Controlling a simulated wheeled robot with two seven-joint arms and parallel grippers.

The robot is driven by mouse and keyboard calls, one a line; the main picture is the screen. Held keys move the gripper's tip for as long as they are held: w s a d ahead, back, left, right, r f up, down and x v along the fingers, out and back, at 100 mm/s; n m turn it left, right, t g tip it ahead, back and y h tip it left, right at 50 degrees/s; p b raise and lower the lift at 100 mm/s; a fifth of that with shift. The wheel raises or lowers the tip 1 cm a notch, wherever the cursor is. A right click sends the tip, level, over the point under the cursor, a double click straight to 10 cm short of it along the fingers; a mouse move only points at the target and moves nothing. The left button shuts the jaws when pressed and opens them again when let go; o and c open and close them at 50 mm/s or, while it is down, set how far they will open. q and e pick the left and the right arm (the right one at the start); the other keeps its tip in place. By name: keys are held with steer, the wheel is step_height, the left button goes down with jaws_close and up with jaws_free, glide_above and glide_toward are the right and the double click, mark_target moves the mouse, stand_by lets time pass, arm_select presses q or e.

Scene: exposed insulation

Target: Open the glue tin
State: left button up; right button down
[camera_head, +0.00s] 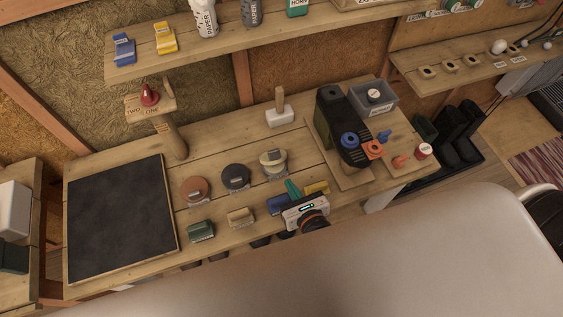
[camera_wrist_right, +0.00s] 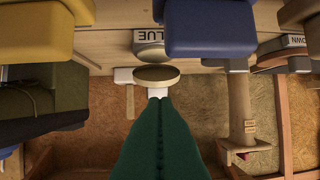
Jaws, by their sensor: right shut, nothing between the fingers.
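The glue tin (camera_head: 274,170) is a short pale round tin with a label, the rightmost of three tins on the workbench. In the right wrist view the tin (camera_wrist_right: 150,50) shows upside down, with its label partly hidden by a blue block. A round tan lid (camera_wrist_right: 157,73) shows beside its grey body; I cannot tell whether they are fully apart. My right gripper (camera_head: 291,187) has green fingers, shut and empty, pointing at the tin from the front. Its pale tips in the wrist view (camera_wrist_right: 158,92) are near the lid's edge; contact is unclear. My left gripper is not in view.
A blue block (camera_head: 278,205) and a yellow block (camera_head: 317,188) flank my right gripper. Dark (camera_head: 236,177) and brown (camera_head: 195,190) tins stand to the left. A black board (camera_head: 122,218) covers the bench's left end.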

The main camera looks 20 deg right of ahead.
mark_target(272, 151)
steer(key=shift+g+h, duration=0.3)
steer(key=shift+h, duration=0.1)
steer(key=x, duration=0.3)
steer(key=d+b+x, duration=0.1)
steer(key=x, duration=0.2)
steer(key=f+x, duration=0.1)
steer(key=x, duration=0.2)
steer(key=shift+s+d+r, duration=0.1)
steer(key=shift+s+d, duration=0.1)
steer(key=shift+d, duration=0.05)
steer(key=shift+w+r, duration=0.1)
